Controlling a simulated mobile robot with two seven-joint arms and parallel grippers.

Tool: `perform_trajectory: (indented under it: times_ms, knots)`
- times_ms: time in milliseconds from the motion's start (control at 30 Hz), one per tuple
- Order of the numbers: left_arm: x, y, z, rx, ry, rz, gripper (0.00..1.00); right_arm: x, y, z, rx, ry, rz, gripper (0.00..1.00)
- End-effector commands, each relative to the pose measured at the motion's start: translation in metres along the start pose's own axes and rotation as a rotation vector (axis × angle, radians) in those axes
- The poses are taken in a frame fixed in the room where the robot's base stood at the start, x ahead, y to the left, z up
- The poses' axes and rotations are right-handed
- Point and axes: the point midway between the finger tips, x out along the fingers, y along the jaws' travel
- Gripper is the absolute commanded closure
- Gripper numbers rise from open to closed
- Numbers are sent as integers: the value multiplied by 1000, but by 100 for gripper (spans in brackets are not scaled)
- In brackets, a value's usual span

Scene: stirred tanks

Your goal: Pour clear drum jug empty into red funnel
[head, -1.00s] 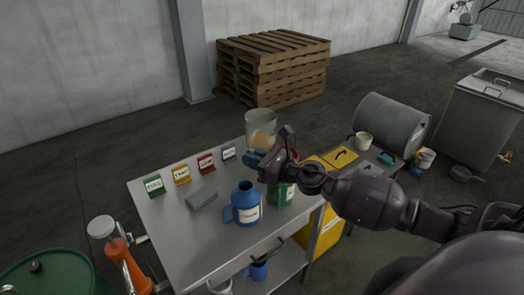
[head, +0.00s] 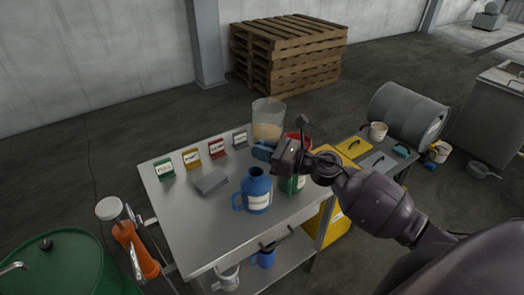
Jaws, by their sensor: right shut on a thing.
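The clear jug (head: 268,113) stands upright above the far right part of the steel table, with pale beige liquid in its lower part. My right gripper (head: 266,151) is shut on the clear jug, at its near side; the grip itself is partly hidden. The red funnel (head: 301,137) shows only in part behind my right gripper and wrist, just right of the jug. Below it is a green container (head: 292,185) with a white label, partly covered by my gripper. I cannot tell whether the funnel sits in it. My left gripper is out of view.
A blue jug (head: 257,191) stands on the steel table (head: 185,215) close to the green container. A grey block (head: 210,182) and several coloured label stands line the left and back. A side table (head: 378,160) with a white tub (head: 378,131) is at right.

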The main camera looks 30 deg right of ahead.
Motion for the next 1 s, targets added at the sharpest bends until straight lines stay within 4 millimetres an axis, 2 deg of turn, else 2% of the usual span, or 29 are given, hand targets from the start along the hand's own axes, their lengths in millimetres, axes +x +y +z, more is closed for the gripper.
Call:
perform_trajectory:
  times_ms: [1000]
  knots:
    - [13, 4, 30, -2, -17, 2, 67, 3, 4, -10, 150, -106, 0, 100]
